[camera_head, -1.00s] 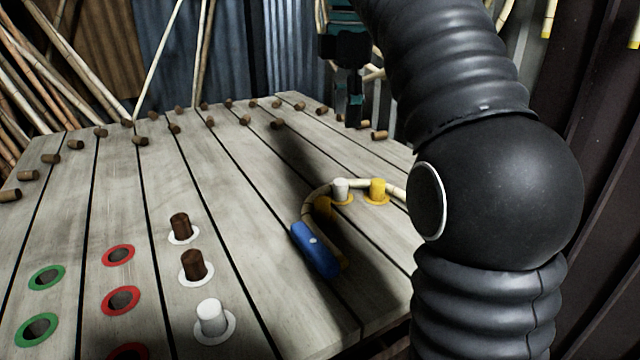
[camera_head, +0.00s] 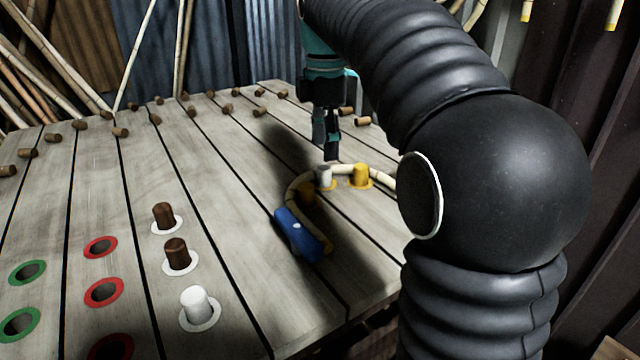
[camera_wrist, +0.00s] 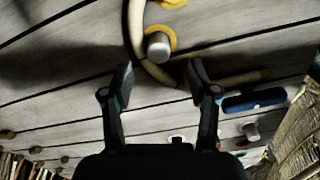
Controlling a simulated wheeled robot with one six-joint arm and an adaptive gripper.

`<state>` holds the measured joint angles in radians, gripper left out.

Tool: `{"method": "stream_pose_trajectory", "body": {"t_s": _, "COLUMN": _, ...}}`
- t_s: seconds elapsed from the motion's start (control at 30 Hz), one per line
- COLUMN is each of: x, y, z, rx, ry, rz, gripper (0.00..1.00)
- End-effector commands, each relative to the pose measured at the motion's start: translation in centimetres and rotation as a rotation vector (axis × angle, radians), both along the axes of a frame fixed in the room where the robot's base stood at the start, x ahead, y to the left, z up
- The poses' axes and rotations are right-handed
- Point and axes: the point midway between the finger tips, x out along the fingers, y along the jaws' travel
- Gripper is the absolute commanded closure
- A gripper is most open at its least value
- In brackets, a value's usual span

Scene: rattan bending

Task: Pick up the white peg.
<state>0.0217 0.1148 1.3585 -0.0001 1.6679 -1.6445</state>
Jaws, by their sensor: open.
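A white peg (camera_head: 323,176) stands upright in a yellow-ringed hole beside the bent rattan cane (camera_head: 296,190). It shows in the wrist view (camera_wrist: 158,47) just past the fingertips, in the curve of the cane. Another white peg (camera_head: 196,304) stands in a white-ringed hole at the near edge of the table. My gripper (camera_head: 327,150) hangs above the table close to the peg by the cane. In the wrist view my gripper (camera_wrist: 161,76) is open, with nothing between the fingers.
A yellow peg (camera_head: 361,175) stands right of the white peg, along the cane. A blue block (camera_head: 302,236) lies at the cane's near end. Two brown pegs (camera_head: 164,217) (camera_head: 177,255) stand in white-ringed holes. Empty red-ringed and green-ringed holes are at left. Short brown pieces lie farther back.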

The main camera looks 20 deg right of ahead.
Motion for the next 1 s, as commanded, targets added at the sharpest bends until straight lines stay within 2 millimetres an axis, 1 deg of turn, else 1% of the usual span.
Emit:
{"method": "stream_pose_trajectory", "body": {"t_s": 0.03, "x": -0.1, "y": 0.0, "z": -0.9, "rx": 0.0, "ry": 0.002, "rz": 0.001, "gripper": 0.41}}
{"method": "stream_pose_trajectory", "body": {"t_s": 0.1, "x": -0.1, "y": 0.0, "z": -2.0, "rx": 0.0, "ry": 0.002, "rz": 0.001, "gripper": 0.41}}
{"method": "stream_pose_trajectory", "body": {"t_s": 0.2, "x": -0.1, "y": 0.0, "z": -3.3, "rx": 0.0, "ry": 0.002, "rz": 0.001, "gripper": 0.41}}
{"method": "stream_pose_trajectory", "body": {"t_s": 0.3, "x": -0.1, "y": 0.0, "z": -4.1, "rx": 0.0, "ry": 0.002, "rz": 0.002, "gripper": 0.41}}
{"method": "stream_pose_trajectory", "body": {"t_s": 0.57, "x": -0.1, "y": 0.0, "z": -4.3, "rx": 0.0, "ry": 0.0, "rz": 0.001, "gripper": 0.41}}
{"method": "stream_pose_trajectory", "body": {"t_s": 0.6, "x": -0.1, "y": 0.0, "z": -4.3, "rx": 0.0, "ry": 0.0, "rz": 0.001, "gripper": 0.43}}
{"method": "stream_pose_trajectory", "body": {"t_s": 0.67, "x": -0.1, "y": 0.0, "z": -4.3, "rx": 0.0, "ry": 0.0, "rz": 0.001, "gripper": 0.58}}
{"method": "stream_pose_trajectory", "body": {"t_s": 0.7, "x": -0.1, "y": 0.0, "z": -4.3, "rx": 0.0, "ry": 0.0, "rz": 0.001, "gripper": 0.68}}
{"method": "stream_pose_trajectory", "body": {"t_s": 0.77, "x": -0.1, "y": 0.0, "z": -4.3, "rx": 0.0, "ry": 0.0, "rz": 0.001, "gripper": 0.83}}
{"method": "stream_pose_trajectory", "body": {"t_s": 0.8, "x": -0.1, "y": 0.0, "z": -4.3, "rx": 0.0, "ry": 0.0, "rz": 0.001, "gripper": 0.93}}
{"method": "stream_pose_trajectory", "body": {"t_s": 0.83, "x": -0.1, "y": 0.0, "z": -4.3, "rx": 0.0, "ry": 0.0, "rz": 0.001, "gripper": 0.96}}
{"method": "stream_pose_trajectory", "body": {"t_s": 1.0, "x": -0.1, "y": -0.1, "z": -4.3, "rx": 0.0, "ry": 0.0, "rz": 0.0, "gripper": 0.96}}
